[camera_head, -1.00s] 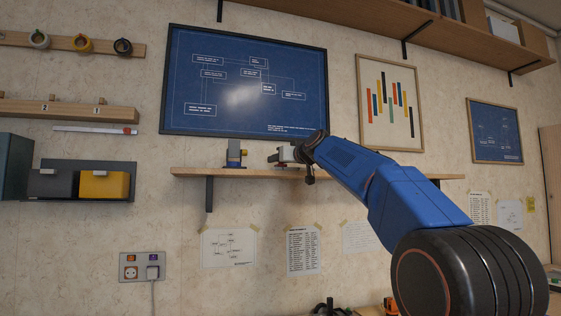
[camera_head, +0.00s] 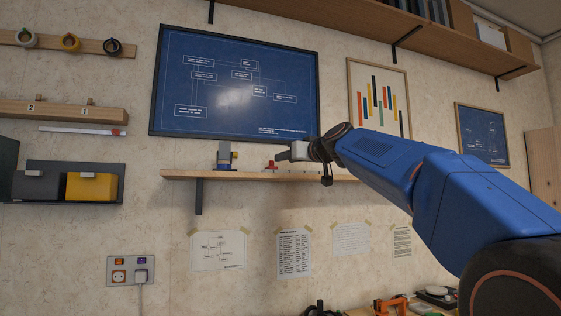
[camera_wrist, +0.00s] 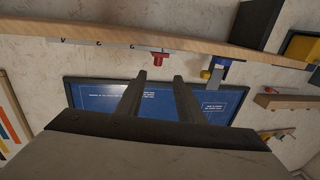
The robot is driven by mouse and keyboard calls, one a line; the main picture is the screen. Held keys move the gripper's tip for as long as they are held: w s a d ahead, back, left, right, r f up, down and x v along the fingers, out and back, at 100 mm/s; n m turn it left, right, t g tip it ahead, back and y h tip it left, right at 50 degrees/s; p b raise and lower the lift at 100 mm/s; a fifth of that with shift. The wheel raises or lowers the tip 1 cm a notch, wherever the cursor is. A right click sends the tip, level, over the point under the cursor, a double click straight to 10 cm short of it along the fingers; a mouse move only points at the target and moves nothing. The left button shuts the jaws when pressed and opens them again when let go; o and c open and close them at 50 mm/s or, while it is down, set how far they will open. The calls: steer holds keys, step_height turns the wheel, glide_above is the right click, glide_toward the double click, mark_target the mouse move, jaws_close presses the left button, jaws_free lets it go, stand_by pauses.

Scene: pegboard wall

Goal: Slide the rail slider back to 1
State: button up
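A small red slider piece (camera_head: 271,166) stands on the wooden shelf, just left of my gripper (camera_head: 290,155). In the wrist view, which looks upside down, the red slider piece (camera_wrist: 158,57) sits at the shelf edge beside a pale strip (camera_wrist: 100,43) with small dark marks. The marks are too small to read. My gripper (camera_wrist: 159,77) is open and empty. Its two dark fingers are apart, and the red piece appears beyond the gap between their tips, not between the fingers.
A blue-and-yellow device (camera_head: 224,156) stands on the shelf (camera_head: 235,176) left of the red piece. A framed blueprint (camera_head: 235,85) hangs above. Further left are a wooden rail (camera_head: 60,114), a white strip with a red end (camera_head: 80,131) and grey and yellow bins (camera_head: 92,187).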

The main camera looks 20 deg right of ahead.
steer(key=shift+s+d, duration=0.25)
steer(key=shift+s, duration=1.05)
steer(key=shift+s+d, duration=0.25)
steer(key=shift+s, duration=1)
steer(key=s+a+f+g, duration=0.2)
steer(key=s+f, duration=0.4)
steer(key=f, duration=0.5)
steer(key=s+a+f+m+g, duration=0.1)
steer(key=s+a+f+g, duration=0.35)
steer(key=f, duration=0.75)
steer(key=s+a+f+g, duration=0.1)
steer(key=s+f, duration=0.6)
steer(key=f, duration=0.4)
steer(key=s+d+f+g+h, duration=0.1)
steer(key=s+f+g, duration=0.1)
steer(key=s+f, duration=0.8)
steer(key=s+d+f+m+g+h, duration=0.1)
steer(key=s+d+f+g+h, duration=0.1)
steer(key=s+f, duration=0.9)
step_height(320, 180, down, 7)
steer(key=shift+s+f+g, duration=0.2)
steer(key=shift+g, duration=0.45)
